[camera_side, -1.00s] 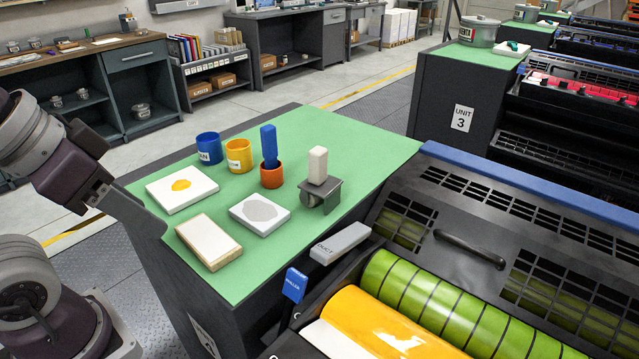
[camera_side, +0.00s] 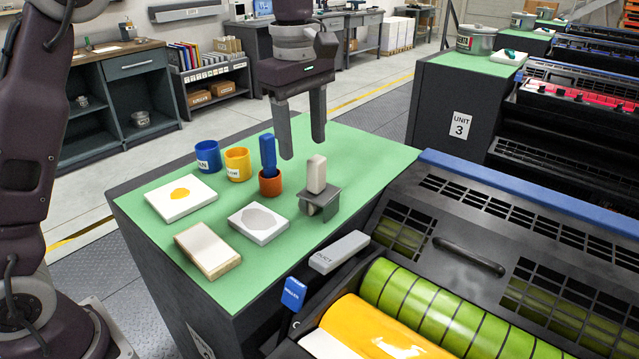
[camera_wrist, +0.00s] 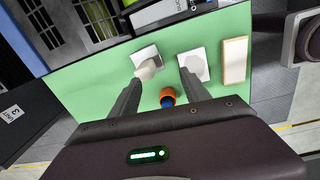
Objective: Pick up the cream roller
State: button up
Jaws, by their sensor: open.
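The cream roller (camera_side: 317,172) stands with its cream handle upright in a grey stand (camera_side: 330,205) on the green bench top. Its roller end is mostly hidden by the stand. In the wrist view the cream handle (camera_wrist: 148,70) shows just beside the left fingertip. My gripper (camera_side: 302,149) is open and empty, fingers pointing down, above and slightly behind the roller. It also shows in the wrist view (camera_wrist: 160,80). No contact with the roller is visible.
A blue-handled tool (camera_side: 267,152) stands in an orange pot (camera_side: 270,184) close left of the roller. Blue (camera_side: 208,156) and yellow (camera_side: 237,163) cups, a slab with yellow ink (camera_side: 190,205), a grey-patched slab (camera_side: 245,232) and a wooden-edged block (camera_side: 210,258) lie further left. The press (camera_side: 450,235) is right.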

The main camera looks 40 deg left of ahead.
aim_at(319, 176)
jog(key=w, duration=0.1)
jog(key=f+n, duration=0.1)
jog(key=w+f+n, duration=0.1)
jog(key=shift+w+d+f+g, duration=0.25)
jog(key=shift+w+d+g, duration=0.05)
jog(key=shift+w, duration=0.05)
jog(key=f, duration=0.7)
jog(key=shift+w, duration=0.4)
grip_shut()
